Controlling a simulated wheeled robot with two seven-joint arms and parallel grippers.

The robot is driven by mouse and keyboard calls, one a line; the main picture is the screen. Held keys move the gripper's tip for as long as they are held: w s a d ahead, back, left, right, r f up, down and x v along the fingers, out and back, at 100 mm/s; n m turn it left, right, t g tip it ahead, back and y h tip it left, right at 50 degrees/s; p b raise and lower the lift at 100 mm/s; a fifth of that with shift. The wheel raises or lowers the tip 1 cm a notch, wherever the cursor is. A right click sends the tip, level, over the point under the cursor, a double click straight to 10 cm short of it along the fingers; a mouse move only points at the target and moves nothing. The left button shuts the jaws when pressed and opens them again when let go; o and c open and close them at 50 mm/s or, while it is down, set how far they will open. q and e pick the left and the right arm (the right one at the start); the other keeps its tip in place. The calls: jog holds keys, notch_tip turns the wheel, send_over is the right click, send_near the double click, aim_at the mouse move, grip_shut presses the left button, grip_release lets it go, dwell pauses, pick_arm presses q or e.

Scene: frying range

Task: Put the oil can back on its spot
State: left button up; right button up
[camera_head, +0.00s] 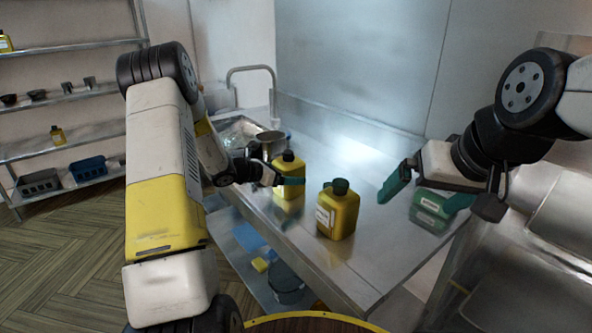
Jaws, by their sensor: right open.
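Two yellow cans stand on the steel table; I cannot tell which is the oil can. The nearer yellow can (338,215) has a dark green cap and a white label, and stands upright and free. The other yellow can (288,198) has a black cap and stands upright to its left. My right gripper (416,204) is open and empty over the table's right part, apart from both cans. No marked spot is clear.
A green box (430,222) with a label lies below my right gripper. A metal pot (270,137) and a sink (238,130) are behind my left gripper. The steel table (375,262) is clear at its front. Shelves (60,150) at left hold small items, including yellow cans.

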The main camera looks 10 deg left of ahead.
pick_arm(q)
jog(key=shift+o, duration=1)
jog(key=shift+r, duration=0.15)
jog(key=shift+s+a+r, duration=0.15)
jog(key=shift+a+r, duration=0.05)
jog(key=shift+a, duration=0.05)
jog(key=v, duration=1.1)
jog(key=s+d+r+m+g, duration=0.3)
jog(key=s+d+r+m, duration=0.3)
jog(key=s+m, duration=0.15)
jog(key=s+d+r+m+g, duration=0.2)
jog(key=s+d+r+m, duration=0.35)
jog(key=s, duration=0.25)
jog(key=s+a+r+m+t+y, duration=0.1)
jog(key=s+r+m+y, duration=0.1)
jog(key=s+m, duration=0.5)
jog(key=s+a+r+m+y, duration=0.2)
jog(key=s+m+y, duration=0.3)
jog(key=s+m, duration=0.2)
jog(key=shift+s+a+m+t, duration=0.3)
jog(key=shift+s+a+t, duration=0.1)
jog(key=shift+s, duration=0.5)
